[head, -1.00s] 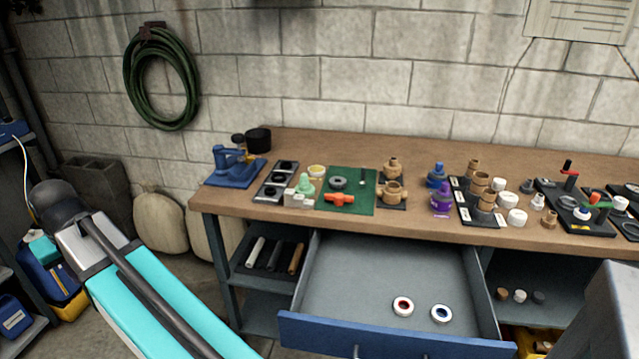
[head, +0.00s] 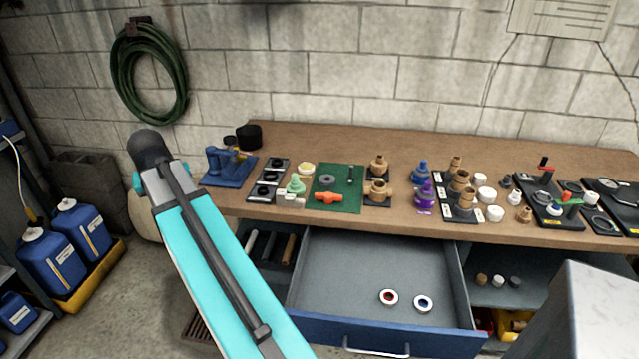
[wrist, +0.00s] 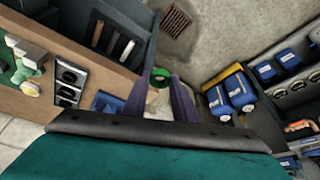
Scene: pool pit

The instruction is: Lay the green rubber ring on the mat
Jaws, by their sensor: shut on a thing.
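The green rubber ring (wrist: 159,78) shows in the wrist view between the tips of my gripper (wrist: 160,84), which is shut on it. The gripper holds it out in front of the bench, over the floor side. In the head view my gripper and the ring are hidden behind my arm. The green mat (head: 349,202) lies flat on the bench top, left of its middle. A grey ring (head: 327,180), an orange valve handle (head: 328,197) and a small dark upright piece (head: 350,175) are on it. My gripper is well away from the mat.
An open drawer (head: 330,270) juts out below the mat, holding a red-centred ring (head: 388,297) and a blue-centred ring (head: 423,303).

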